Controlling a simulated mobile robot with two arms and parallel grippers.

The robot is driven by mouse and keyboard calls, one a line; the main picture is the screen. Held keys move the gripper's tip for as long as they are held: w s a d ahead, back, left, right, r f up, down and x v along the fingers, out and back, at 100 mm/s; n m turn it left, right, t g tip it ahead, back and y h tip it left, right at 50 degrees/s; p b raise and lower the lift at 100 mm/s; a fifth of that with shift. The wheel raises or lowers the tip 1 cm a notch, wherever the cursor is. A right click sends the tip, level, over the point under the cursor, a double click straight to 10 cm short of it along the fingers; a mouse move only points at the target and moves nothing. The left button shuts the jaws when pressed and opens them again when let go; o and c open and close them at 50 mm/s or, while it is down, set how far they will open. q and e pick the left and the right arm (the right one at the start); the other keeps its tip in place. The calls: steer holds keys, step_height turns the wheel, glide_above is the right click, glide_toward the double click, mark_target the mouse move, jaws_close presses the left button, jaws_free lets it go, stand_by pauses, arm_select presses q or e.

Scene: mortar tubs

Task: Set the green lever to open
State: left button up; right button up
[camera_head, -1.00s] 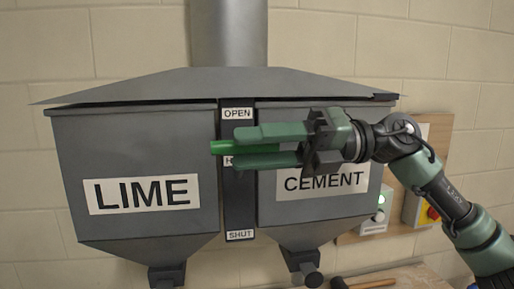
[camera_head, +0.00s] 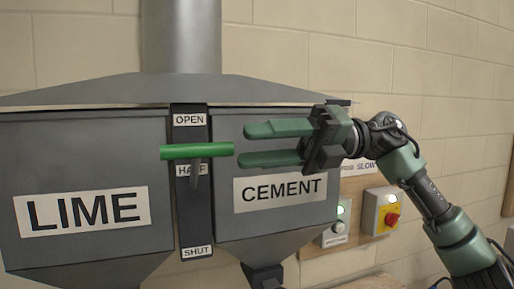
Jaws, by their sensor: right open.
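The green lever (camera_head: 197,151) is a bright green bar lying level across the dark upright strip (camera_head: 194,220) between the two hoppers. In the head view its bar appears between the OPEN label (camera_head: 190,120) and the HALF label (camera_head: 184,170), a little nearer HALF, which it partly covers. The bar stands out in front of the strip, so its exact setting is hard to tell. My right gripper (camera_head: 243,144) is open and empty, its green fingers pointing left just right of the bar's right end, apparently clear of it. My left gripper is not in view.
The LIME hopper (camera_head: 60,160) and CEMENT hopper (camera_head: 290,222) flank the strip, with the SHUT label (camera_head: 197,252) at its bottom. A board at right carries a yellow box with a red button (camera_head: 391,218) and a light-grey switch box (camera_head: 336,234). The wall farther right is bare.

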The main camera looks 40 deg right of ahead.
steer(key=b+v, duration=0.2)
steer(key=v, duration=0.7)
stand_by(0.6)
steer(key=shift+s+d+f, duration=0.1)
steer(key=shift+f, duration=0.1)
stand_by(0.5)
